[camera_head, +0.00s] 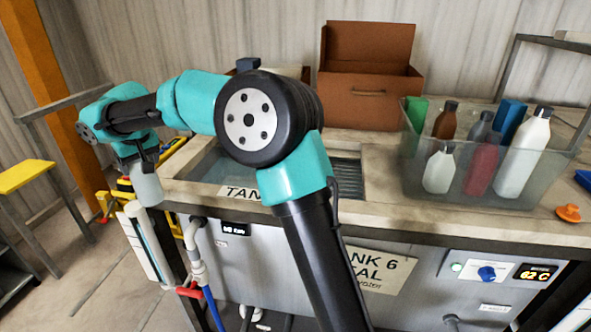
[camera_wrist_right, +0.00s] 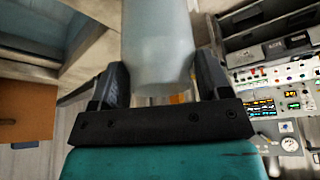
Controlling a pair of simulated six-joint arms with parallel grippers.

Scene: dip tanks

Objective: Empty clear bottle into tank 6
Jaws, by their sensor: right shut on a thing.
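My right gripper (camera_head: 142,160) is at the left in the head view, at the end of my teal and black arm. It is shut on a pale grey, translucent-looking bottle (camera_head: 148,187), which shows below the fingers beside the left end of the tank bench. In the right wrist view the bottle (camera_wrist_right: 158,45) sits between the two dark fingers of the gripper (camera_wrist_right: 160,85). Its cap and contents cannot be made out. The tank 6 sign (camera_head: 383,268) is on the bench front, partly hidden by my arm. The tank basin (camera_head: 222,162) is also partly covered. My left gripper is not in view.
A clear bin (camera_head: 415,178) with several bottles stands on the right of the bench. A brown open box (camera_head: 365,100) is behind. An orange cap-like piece (camera_head: 568,213) lies at the right. A yellow-topped stand (camera_head: 25,175) is at the far left.

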